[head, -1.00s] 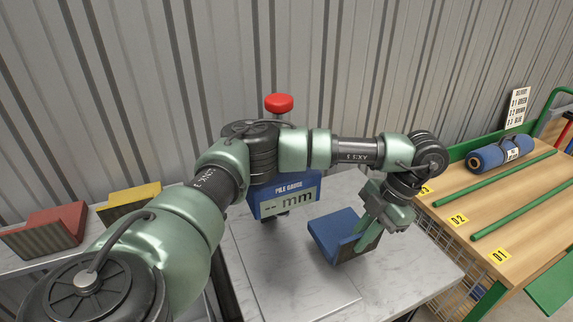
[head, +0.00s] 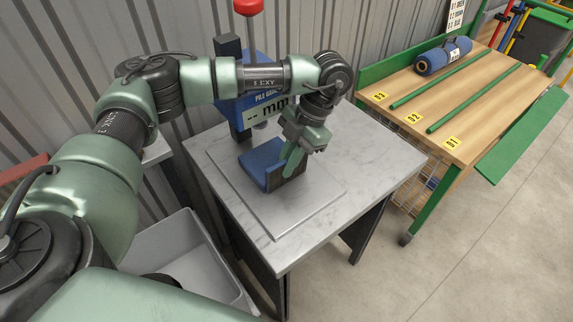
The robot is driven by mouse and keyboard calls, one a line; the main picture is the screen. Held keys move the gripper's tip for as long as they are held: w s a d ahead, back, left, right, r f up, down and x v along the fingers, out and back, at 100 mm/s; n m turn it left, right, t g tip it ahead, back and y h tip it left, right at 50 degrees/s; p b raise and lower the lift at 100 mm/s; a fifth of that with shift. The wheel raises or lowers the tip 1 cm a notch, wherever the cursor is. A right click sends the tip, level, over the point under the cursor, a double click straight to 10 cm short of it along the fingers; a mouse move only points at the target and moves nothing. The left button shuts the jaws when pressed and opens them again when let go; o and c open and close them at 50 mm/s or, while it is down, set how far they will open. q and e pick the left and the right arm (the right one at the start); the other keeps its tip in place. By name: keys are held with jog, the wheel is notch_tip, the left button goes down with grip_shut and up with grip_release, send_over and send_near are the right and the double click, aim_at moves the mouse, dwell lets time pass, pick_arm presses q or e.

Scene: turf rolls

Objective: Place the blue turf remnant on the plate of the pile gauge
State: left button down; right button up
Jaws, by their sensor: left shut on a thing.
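The blue turf remnant (head: 259,165) is a folded or L-shaped piece with a dark side. My left gripper (head: 291,163) is shut on it, from above and the right. The remnant is over the grey plate (head: 285,217) of the pile gauge, near its back part; I cannot tell whether it touches the plate. The pile gauge (head: 233,112) is a blue unit with a display reading "-- mm" and a red knob (head: 248,7) on top. My left arm hides part of the gauge. My right gripper is not in view.
The gauge stands on a marble-topped table (head: 378,180). A wooden rack (head: 475,95) with green bars, yellow number tags and a blue roll (head: 443,55) stands to the right. A grey bin (head: 185,255) is at lower left. The floor at right is clear.

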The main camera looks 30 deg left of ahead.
pick_arm(q)
jog(key=shift+s+a+r, duration=0.1)
jog(key=shift+s, duration=0.15)
jog(key=c, duration=1.5)
grip_release()
jog(key=shift+w+r, duration=0.2)
jog(key=shift+r, duration=0.1)
jog(key=v, duration=1.1)
jog(key=shift+r, duration=0.2)
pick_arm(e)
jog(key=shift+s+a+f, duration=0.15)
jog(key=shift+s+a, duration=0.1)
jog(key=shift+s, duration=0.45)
